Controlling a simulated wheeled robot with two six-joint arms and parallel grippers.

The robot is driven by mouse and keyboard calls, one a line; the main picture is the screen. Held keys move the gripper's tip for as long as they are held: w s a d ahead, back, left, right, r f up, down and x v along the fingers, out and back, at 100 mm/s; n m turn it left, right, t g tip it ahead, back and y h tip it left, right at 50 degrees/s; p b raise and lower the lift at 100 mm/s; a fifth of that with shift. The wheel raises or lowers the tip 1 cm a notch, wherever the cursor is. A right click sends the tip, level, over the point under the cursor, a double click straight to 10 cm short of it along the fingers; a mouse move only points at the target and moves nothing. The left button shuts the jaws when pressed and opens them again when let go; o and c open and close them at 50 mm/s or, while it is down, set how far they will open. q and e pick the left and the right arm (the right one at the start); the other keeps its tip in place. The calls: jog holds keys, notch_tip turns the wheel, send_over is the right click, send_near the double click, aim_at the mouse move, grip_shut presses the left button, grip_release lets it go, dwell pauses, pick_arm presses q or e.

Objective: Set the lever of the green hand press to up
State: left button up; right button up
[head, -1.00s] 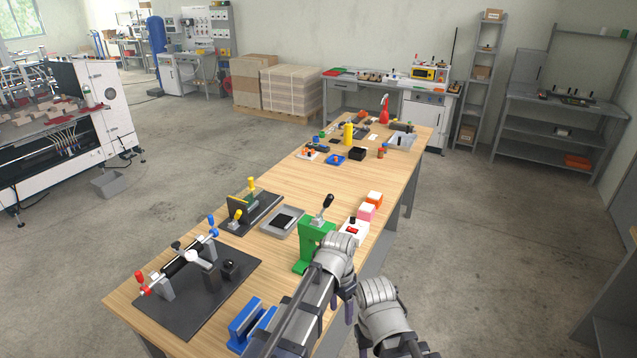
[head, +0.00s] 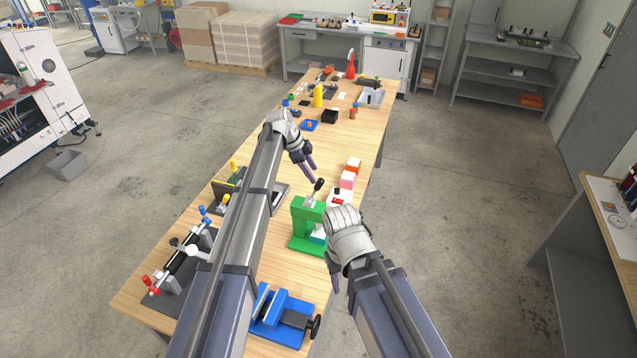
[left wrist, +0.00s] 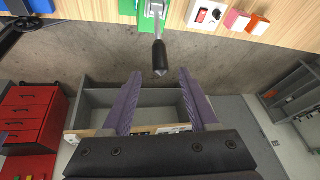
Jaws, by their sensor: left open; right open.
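The green hand press (head: 307,222) stands near the right edge of the wooden table. Its lever has a black knob (head: 319,184) and slants up and to the right from the press top. In the left wrist view the knob (left wrist: 159,58) shows just beyond the fingertips, centred between them, with part of the green press (left wrist: 132,6) behind it. My left gripper (head: 312,174) is open and empty, close above the knob and apart from it. My right gripper (head: 335,283) is low beside the table's right edge; its fingers are partly hidden by its wrist.
A white box with a red switch (head: 339,196), a pink block (head: 347,180) and an orange block (head: 353,165) sit behind the press. A blue vise (head: 282,312) is in front. My left arm covers part of the table's left side. Floor right of the table is clear.

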aim_at(320, 184)
pick_arm(q)
jog(key=b+x, duration=0.6)
jog(key=x, duration=0.1)
jog(key=shift+w+d+f+b, duration=0.1)
jog(key=shift+f+b, duration=0.25)
jog(key=shift+r, duration=0.1)
grip_shut()
dwell(1.1)
